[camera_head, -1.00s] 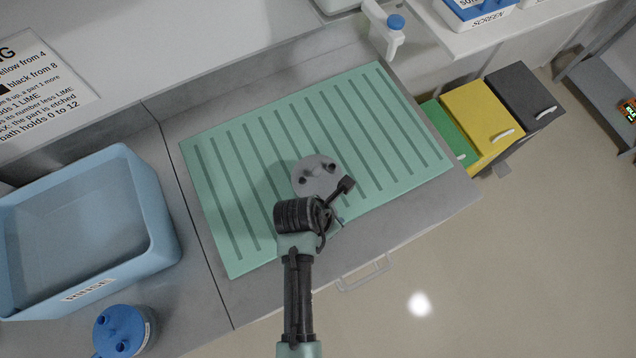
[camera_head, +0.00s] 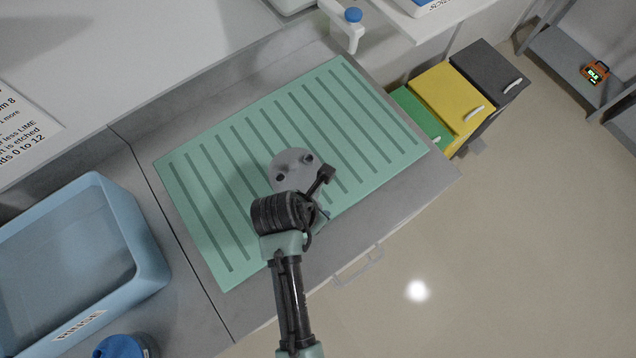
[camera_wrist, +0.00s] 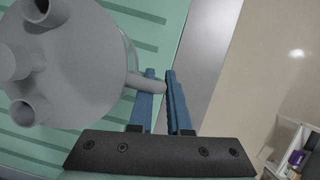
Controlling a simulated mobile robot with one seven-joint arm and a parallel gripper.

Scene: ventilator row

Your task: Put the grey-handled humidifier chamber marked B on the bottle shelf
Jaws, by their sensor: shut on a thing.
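A grey humidifier chamber (camera_head: 292,168) with ports on its round top is at the green ribbed mat, beside my gripper in the head view. In the wrist view the chamber (camera_wrist: 75,70) fills the upper left. Its grey handle (camera_wrist: 148,84) reaches between the blue fingers of my gripper (camera_wrist: 160,95), which is shut on it. In the head view the fingers are mostly hidden by my wrist. No letter B shows on the chamber from these sides. I cannot tell whether its base touches the mat. I cannot make out a bottle shelf for certain.
The green mat (camera_head: 228,240) lies on the grey counter. A blue rinse basin (camera_head: 150,255) and a blue-topped container (camera_head: 122,347) are at left. Green, yellow (camera_head: 450,95) and black bins stand right of the counter. A grey rack (camera_head: 580,65) is at upper right, with open floor before it.

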